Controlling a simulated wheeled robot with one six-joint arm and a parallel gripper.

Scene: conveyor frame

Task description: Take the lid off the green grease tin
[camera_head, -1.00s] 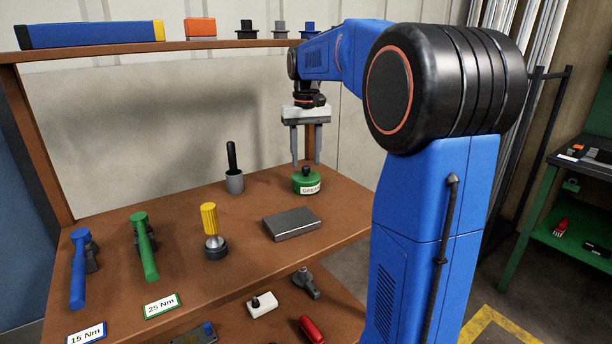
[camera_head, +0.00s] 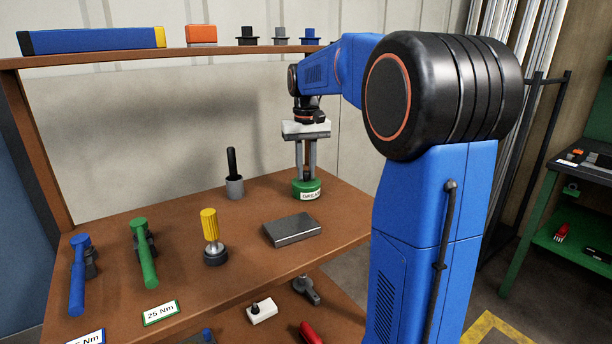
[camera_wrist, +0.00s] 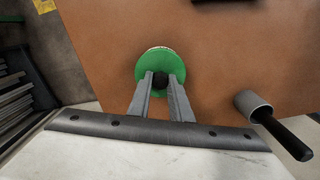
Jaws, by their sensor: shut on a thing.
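The green grease tin (camera_head: 307,191) stands upright on the brown shelf, with a white label on its side. Its green lid (camera_wrist: 148,62) with a dark knob (camera_wrist: 160,80) shows from above in the wrist view. My gripper (camera_head: 306,175) points straight down over the tin, and it also shows in the wrist view (camera_wrist: 160,82). Its two grey fingers are shut on the dark knob of the lid. The lid sits on the tin.
A grey cup with a black handle (camera_head: 234,187) stands left of the tin. A flat grey metal box (camera_head: 292,229) lies in front of it.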

